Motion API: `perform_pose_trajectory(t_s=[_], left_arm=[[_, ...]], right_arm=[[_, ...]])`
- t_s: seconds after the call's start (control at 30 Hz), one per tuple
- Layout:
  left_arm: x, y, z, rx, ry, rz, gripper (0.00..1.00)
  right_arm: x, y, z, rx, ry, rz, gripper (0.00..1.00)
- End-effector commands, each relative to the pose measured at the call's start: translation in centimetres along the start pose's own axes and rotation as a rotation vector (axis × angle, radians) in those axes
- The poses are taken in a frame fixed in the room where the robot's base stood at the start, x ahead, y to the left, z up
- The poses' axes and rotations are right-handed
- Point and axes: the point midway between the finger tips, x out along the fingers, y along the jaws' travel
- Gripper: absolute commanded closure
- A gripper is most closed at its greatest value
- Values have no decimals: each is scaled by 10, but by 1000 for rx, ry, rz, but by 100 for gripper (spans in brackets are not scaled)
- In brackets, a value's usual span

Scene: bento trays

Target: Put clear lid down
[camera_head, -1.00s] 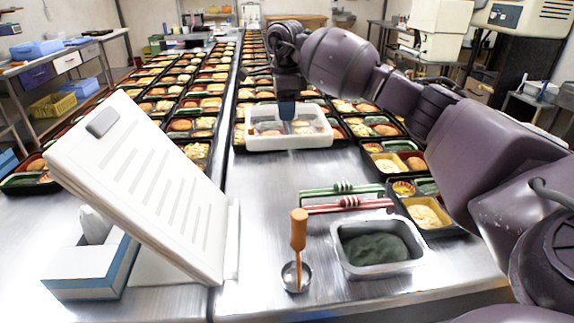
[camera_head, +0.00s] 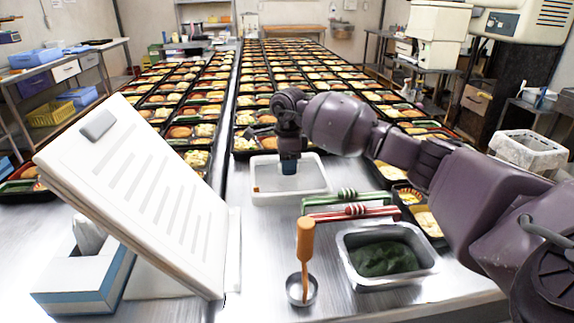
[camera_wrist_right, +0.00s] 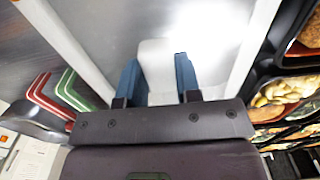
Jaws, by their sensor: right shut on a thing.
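The clear lid (camera_head: 292,198) has a white rim, and bare steel shows through it. It is over the bench in front of the rows of bento trays, roughly level; I cannot tell whether it touches the steel. My right gripper (camera_head: 288,168) is above the lid's middle. In the right wrist view, the fingers of my right gripper (camera_wrist_right: 158,80) are on both sides of the lid's pale handle (camera_wrist_right: 156,58), shut on it. My left gripper is not in view.
Green and red tongs (camera_head: 350,211) lie just in front of the lid. A metal pan (camera_head: 345,272) of dark green food and an orange-handled ladle (camera_head: 305,240) are nearer. A white document stand (camera_head: 140,190) is at left. Filled bento trays (camera_head: 250,145) are behind.

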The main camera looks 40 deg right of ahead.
Motion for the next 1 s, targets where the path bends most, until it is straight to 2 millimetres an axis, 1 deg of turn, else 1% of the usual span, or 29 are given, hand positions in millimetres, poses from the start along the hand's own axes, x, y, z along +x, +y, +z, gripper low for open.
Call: perform_pose_trajectory(t_s=[0.27, 0.4, 0.43, 0.57, 0.6, 0.87, 1.0], left_arm=[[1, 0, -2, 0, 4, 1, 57], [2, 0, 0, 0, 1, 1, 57], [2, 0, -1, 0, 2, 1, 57], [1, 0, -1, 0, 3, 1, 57], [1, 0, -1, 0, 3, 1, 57], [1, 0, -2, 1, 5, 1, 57], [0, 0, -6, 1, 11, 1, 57]], right_arm=[[0, 0, 0, 0, -1, -3, 87], [4, 0, 0, 0, -1, -1, 87], [4, 0, 0, 0, -1, -2, 66], [4, 0, 0, 0, -1, -2, 46], [4, 0, 0, 0, -1, -2, 43], [2, 0, 0, 0, -2, -2, 43], [-8, 0, 0, 0, -2, -5, 43]])
